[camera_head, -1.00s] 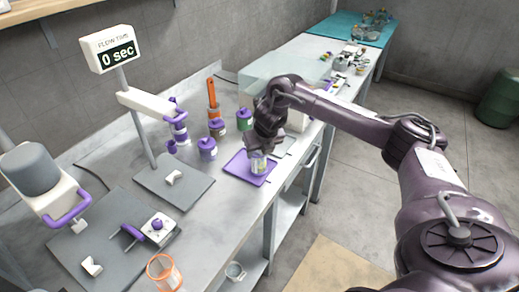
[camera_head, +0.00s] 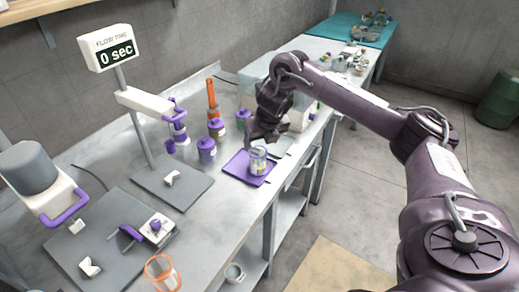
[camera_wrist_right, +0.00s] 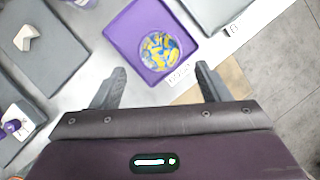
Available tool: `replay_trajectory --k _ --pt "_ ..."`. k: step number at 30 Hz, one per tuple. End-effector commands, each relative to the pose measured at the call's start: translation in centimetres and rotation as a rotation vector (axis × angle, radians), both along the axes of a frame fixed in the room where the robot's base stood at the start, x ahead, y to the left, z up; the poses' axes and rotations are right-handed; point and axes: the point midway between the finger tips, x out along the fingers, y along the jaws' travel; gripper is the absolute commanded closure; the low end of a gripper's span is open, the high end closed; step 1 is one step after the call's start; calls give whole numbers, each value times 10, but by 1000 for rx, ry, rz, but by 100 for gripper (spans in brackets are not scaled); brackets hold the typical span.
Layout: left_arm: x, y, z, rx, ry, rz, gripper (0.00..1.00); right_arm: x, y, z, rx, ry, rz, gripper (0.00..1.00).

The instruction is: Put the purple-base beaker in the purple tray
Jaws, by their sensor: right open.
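The clear beaker (camera_head: 258,160) with yellow and blue pieces in it stands upright in the purple tray (camera_head: 238,168). In the right wrist view the beaker (camera_wrist_right: 160,50) is inside the rim of the tray (camera_wrist_right: 121,32); its base colour cannot be made out. My right gripper (camera_head: 266,139) is above and just behind the beaker in the head view, apart from it. In the right wrist view its two fingers (camera_wrist_right: 157,84) are spread with nothing between them. My left gripper is not in view.
Purple-lidded jars (camera_head: 206,150) and an orange-handled tool (camera_head: 212,98) stand left of the tray. A flow-time display stand (camera_head: 110,47) rises further left. An orange-rimmed beaker (camera_head: 163,272) is at the near table edge.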

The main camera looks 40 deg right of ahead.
Motion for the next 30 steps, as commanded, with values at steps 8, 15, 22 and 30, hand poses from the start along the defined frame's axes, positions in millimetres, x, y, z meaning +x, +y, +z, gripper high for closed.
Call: replay_trajectory --k 8,15,22,30 --pt "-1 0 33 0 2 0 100 -18 4 51 -1 -3 1 31" --pt "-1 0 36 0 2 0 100 -23 6 56 0 1 0 31" --pt "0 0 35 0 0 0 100 -23 6 55 1 1 -1 31" --pt "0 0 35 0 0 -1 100 -22 8 54 2 -1 2 31"
